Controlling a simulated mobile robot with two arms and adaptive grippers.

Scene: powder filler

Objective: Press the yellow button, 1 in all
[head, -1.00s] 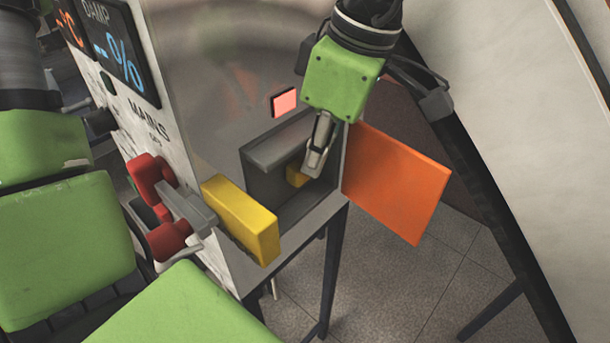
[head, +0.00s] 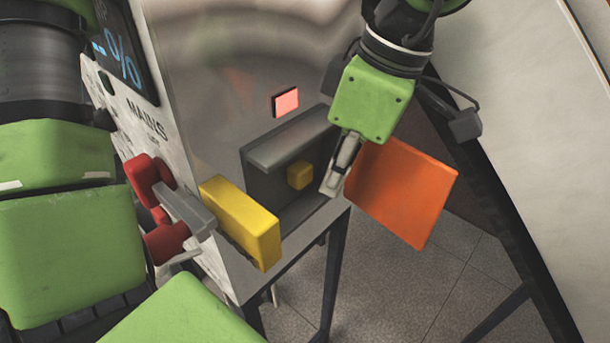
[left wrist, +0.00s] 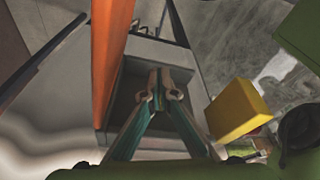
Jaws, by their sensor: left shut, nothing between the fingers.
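A small yellow button (head: 300,175) sits inside the grey recess (head: 285,150) at the front of the metal machine, in full view in the head view. My left gripper (head: 332,185) is shut and empty. Its fingertips are at the right side of the recess opening, to the right of the button and apart from it in the picture. In the left wrist view the shut fingertips (left wrist: 160,84) point into the recess, and only a sliver of yellow shows by them. My right gripper is not visible.
A larger yellow block (head: 240,222) juts out left of the recess, beside red and grey parts (head: 165,237) near the MAINS label. An orange panel (head: 405,192) stands right of the recess. A pink-red lit square (head: 286,102) is above it.

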